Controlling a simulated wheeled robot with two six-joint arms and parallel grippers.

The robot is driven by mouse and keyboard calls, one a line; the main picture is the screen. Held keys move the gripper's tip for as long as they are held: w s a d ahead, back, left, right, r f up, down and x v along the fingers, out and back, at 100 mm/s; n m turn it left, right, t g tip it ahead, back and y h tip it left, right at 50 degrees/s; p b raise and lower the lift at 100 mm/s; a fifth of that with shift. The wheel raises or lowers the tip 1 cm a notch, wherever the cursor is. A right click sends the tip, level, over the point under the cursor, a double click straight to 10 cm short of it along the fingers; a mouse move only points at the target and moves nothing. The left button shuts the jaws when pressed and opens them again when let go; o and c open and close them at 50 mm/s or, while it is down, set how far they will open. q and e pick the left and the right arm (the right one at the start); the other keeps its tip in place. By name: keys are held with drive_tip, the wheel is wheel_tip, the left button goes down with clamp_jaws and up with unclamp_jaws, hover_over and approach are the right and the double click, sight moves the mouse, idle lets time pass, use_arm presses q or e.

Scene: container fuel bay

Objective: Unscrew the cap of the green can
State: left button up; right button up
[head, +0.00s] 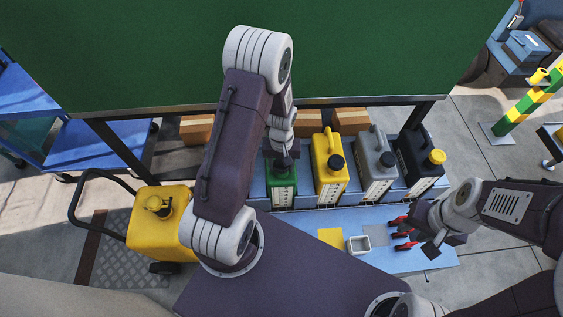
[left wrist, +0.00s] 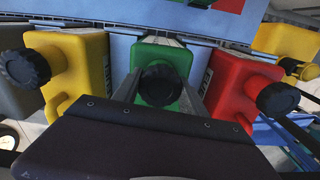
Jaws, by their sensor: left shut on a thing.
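The green can (head: 281,185) stands in a row of cans on the blue bench. In the left wrist view the green can (left wrist: 170,58) is straight ahead, with its black cap (left wrist: 160,86) between my fingers. My left gripper (left wrist: 158,92) reaches down from above and is shut on the cap. In the head view my left gripper (head: 283,155) is over the can and partly hides its top. My right gripper (head: 412,232) is low at the right, above the bench and away from the cans. Red pieces show at its tip; its jaw opening is unclear.
A yellow can (head: 329,170), a grey can (head: 374,166) and a black can (head: 419,163) stand right of the green can. A red can (left wrist: 240,88) is close on its other side. A yellow square (head: 331,238) and grey tray (head: 359,245) are in front.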

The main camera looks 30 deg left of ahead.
use_arm(q)
drive_tip(key=n, duration=0.4)
drive_tip(key=shift+r+n+p, duration=0.15)
drive_tip(key=shift+n+p, duration=0.2)
drive_tip(key=shift+n, duration=0.05)
drive_tip(key=n, duration=0.4)
drive_tip(key=shift+n+p, duration=0.4)
drive_tip(key=n, duration=0.4)
drive_tip(key=shift+n+p, duration=0.3)
drive_tip(key=shift+p, duration=0.05)
drive_tip(key=n, duration=0.4)
drive_tip(key=shift+n, duration=0.4)
drive_tip(key=o, duration=1.5)
